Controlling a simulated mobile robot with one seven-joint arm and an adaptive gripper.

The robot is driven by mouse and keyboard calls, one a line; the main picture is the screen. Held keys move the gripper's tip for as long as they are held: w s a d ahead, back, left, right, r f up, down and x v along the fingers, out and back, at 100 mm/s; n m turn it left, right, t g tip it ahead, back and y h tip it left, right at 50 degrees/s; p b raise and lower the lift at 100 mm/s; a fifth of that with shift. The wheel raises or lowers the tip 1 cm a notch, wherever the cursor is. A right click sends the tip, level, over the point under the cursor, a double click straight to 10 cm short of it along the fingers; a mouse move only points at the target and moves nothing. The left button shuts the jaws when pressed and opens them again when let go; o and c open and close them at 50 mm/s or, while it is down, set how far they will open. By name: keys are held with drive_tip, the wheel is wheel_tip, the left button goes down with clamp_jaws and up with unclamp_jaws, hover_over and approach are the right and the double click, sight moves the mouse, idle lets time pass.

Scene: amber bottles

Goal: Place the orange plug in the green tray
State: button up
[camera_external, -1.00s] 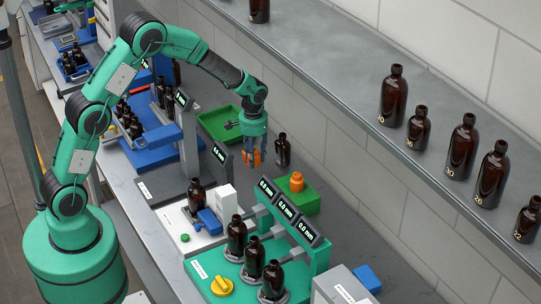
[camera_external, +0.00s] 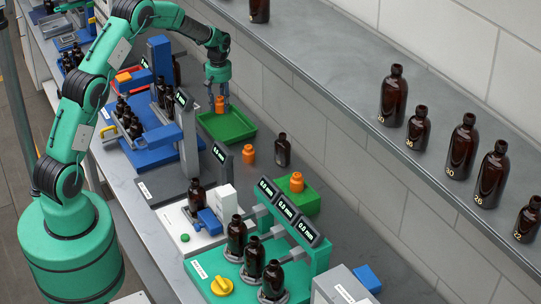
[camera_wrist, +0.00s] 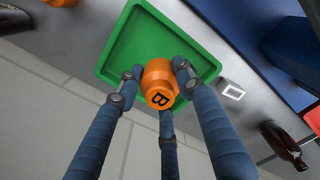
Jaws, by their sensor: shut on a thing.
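My gripper (camera_external: 219,106) is shut on an orange plug (camera_external: 220,103) and holds it above the green tray (camera_external: 244,134). In the wrist view, three blue fingers of my gripper (camera_wrist: 160,85) surround the orange plug (camera_wrist: 157,80), which shows a dark letter B. The green tray (camera_wrist: 118,50) lies behind the plug and its visible floor is bare. A second orange plug (camera_external: 249,154) stands on the bench in front of the tray.
A brown bottle (camera_external: 282,152) stands right of the bench plug. A grey shelf (camera_external: 350,95) with several brown bottles runs along the wall at right.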

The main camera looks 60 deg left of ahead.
drive_tip(key=shift+s+a+r+n, duration=0.1)
drive_tip(key=shift+a+n, duration=0.2)
drive_tip(key=shift+a, duration=0.4)
hover_over(220, 130)
drive_tip(key=shift+a+f, duration=0.1)
drive_tip(key=shift+f, duration=3)
drive_tip(key=shift+f, duration=1.9)
drive_tip(key=shift+f, duration=0.15)
drive_tip(key=o, duration=0.9)
